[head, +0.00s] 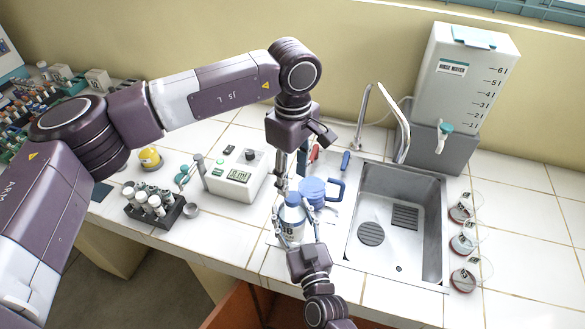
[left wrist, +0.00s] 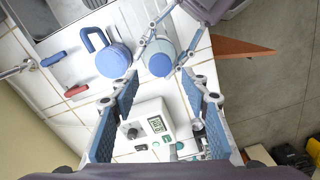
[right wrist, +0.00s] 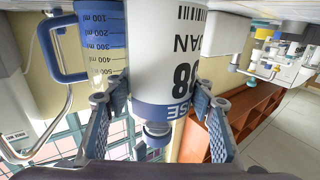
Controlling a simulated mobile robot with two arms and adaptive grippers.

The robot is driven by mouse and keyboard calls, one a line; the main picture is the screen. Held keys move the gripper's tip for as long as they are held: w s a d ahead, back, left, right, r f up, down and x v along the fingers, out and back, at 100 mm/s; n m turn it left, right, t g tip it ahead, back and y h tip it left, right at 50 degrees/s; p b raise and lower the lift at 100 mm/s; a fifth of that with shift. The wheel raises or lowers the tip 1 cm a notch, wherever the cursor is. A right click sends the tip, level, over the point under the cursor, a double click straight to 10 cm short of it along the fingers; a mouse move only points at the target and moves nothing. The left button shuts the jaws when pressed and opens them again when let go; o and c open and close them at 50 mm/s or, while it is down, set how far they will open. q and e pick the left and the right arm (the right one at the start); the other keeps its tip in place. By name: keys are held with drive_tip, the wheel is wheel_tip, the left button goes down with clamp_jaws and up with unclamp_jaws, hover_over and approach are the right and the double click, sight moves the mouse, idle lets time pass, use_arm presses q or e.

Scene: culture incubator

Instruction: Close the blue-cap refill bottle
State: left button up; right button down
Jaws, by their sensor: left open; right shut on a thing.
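The refill bottle (head: 292,227) is white and stands upright on the counter, with a blue cap (head: 293,199) at its top. In the left wrist view the cap (left wrist: 159,65) is a round blue disc seen from above; I cannot tell whether it is fully closed. My right gripper (head: 296,222) is shut on the bottle, its fingers on either side. The right wrist view shows the bottle (right wrist: 172,50) upside down and close. My left gripper (head: 288,180) is open and empty, pointing down just behind the bottle. Its fingers (left wrist: 160,84) stand apart from the cap.
A white instrument (head: 236,176) and a tube rack (head: 165,217) stand to the left. The sink (head: 375,265) and a rinse water tank (head: 465,80) are to the right.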

sight(293, 196)
use_arm(q)
drive_tip(key=n, duration=0.5)
drive_tip(key=shift+r+n, duration=0.2)
drive_tip(key=shift+n, duration=0.1)
drive_tip(key=n, duration=0.3)
drive_tip(key=shift+r, duration=0.1)
drive_tip(key=n, duration=0.7)
drive_tip(key=shift+r, duration=0.2)
drive_tip(key=n, duration=0.7)
drive_tip(key=shift+r, duration=0.2)
drive_tip(key=n, duration=0.3)
drive_tip(key=shift+r+n, duration=0.1)
drive_tip(key=shift+n, duration=0.2)
drive_tip(key=n, duration=0.4)
drive_tip(key=shift+r, duration=0.15)
drive_tip(key=shift+f, duration=4.05)
